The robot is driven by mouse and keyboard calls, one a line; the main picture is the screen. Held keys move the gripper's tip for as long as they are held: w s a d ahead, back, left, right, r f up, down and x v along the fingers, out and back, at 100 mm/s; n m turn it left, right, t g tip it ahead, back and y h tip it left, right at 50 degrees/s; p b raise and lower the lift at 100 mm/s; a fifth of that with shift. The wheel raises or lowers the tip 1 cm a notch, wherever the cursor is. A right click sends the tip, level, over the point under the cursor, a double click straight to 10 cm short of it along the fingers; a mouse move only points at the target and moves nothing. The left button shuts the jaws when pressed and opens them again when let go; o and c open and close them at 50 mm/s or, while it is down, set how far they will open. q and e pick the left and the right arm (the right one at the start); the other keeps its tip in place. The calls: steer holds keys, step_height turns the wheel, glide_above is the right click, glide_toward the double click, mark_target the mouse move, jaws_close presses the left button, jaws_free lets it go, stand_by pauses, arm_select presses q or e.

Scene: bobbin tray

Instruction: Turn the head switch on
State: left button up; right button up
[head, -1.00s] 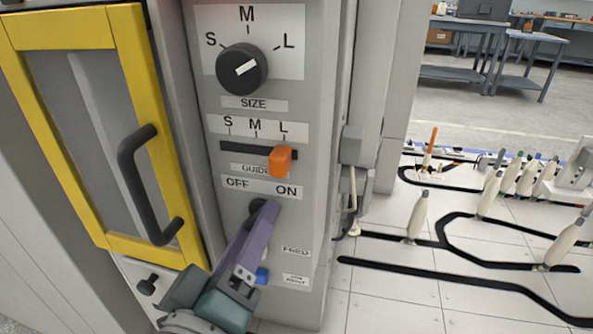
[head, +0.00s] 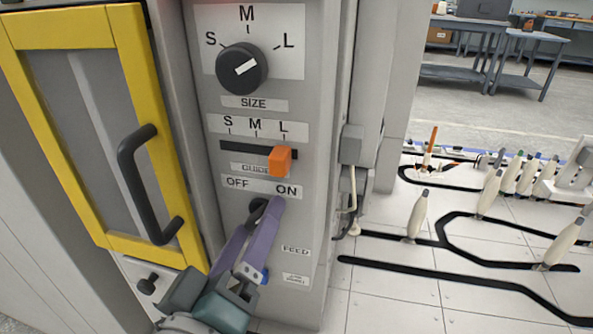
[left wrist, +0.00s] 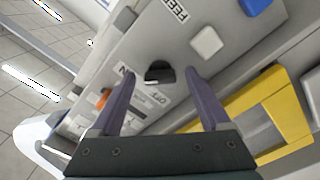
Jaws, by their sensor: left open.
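The black head switch (head: 257,207) sits on the grey machine panel just below the OFF and ON labels, partly hidden by my left gripper. My left gripper (head: 260,213) has its two purple fingers apart, with the tips at the switch. In the left wrist view the switch (left wrist: 160,72) shows between the open fingertips of my left gripper (left wrist: 159,76), with a gap on each side. I cannot tell which label the switch points to. My right gripper is not in view.
Above are the SIZE dial (head: 242,68) and the orange GUIDE slider (head: 280,161), at L. A yellow-framed door (head: 128,60) with a black handle (head: 140,190) stands left. A blue button (left wrist: 257,5) and a white button (left wrist: 206,42) are near the gripper. Bobbins (head: 417,215) stand right.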

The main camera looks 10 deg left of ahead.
arm_select(q)
steer(key=s, duration=0.9)
steer(key=shift+s+a+p, duration=0.15)
steer(key=shift+s+p, duration=0.2)
steer(key=shift+p, duration=0.05)
steer(key=shift+w+r, duration=0.1)
